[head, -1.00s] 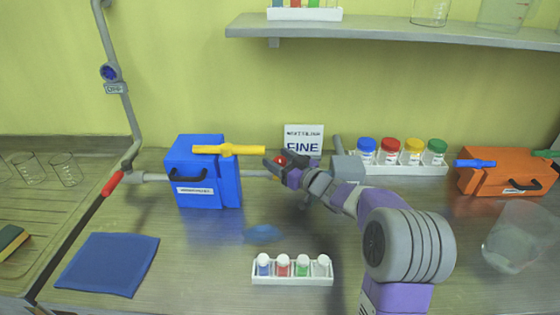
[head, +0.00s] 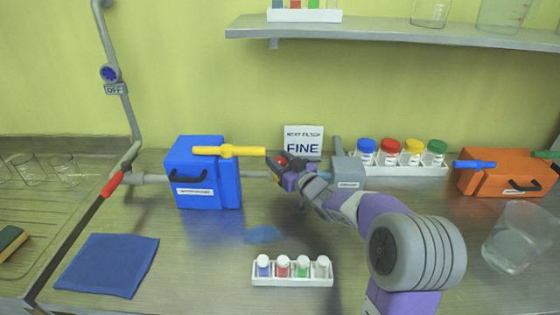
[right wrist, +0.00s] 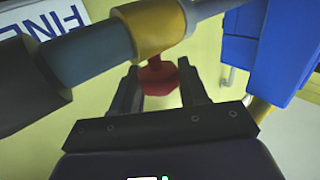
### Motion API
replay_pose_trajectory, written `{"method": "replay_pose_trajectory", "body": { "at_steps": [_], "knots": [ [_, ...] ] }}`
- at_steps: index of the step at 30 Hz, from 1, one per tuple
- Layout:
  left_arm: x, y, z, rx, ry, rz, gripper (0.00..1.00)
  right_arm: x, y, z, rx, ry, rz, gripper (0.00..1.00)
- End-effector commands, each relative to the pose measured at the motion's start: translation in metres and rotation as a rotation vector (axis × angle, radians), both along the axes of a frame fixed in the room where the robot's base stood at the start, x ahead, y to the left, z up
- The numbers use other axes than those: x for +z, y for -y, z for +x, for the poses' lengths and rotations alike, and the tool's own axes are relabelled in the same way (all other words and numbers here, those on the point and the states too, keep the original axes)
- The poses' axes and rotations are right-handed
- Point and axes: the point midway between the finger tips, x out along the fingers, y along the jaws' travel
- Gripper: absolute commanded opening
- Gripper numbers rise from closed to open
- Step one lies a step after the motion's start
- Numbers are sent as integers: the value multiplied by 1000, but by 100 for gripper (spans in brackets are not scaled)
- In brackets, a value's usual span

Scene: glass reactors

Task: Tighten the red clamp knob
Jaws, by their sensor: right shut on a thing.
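The red clamp knob (head: 281,160) shows as a small red spot beside the yellow handle's tip in the head view. In the right wrist view the red knob (right wrist: 160,78) sticks out from a yellow collar (right wrist: 150,28) on a grey pipe. My right gripper (head: 287,170) reaches in from the right and is shut on the knob; in the wrist view its two fingers (right wrist: 160,90) stand on either side of it. The fingers partly hide the knob in the head view. My left gripper is not in view.
A blue box (head: 195,178) with a yellow handle (head: 228,151) stands left of the knob, a grey block (head: 348,172) right of it. A "FINE" sign (head: 303,146) is behind. A vial rack (head: 292,280) stands in front. A blue cloth (head: 108,264) lies front left.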

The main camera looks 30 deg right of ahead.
Motion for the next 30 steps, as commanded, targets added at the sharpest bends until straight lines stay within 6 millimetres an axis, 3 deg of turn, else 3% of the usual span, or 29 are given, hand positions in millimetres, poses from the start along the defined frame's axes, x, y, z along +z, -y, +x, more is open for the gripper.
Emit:
{"method": "replay_pose_trajectory", "body": {
  "at_steps": [17, 30],
  "knots": [
    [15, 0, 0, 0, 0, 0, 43, 0, -4, 1, -381, -5, 0, 13],
    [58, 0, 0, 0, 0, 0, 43, 3, -4, 2, -733, -6, -7, 13]
  ]
}}
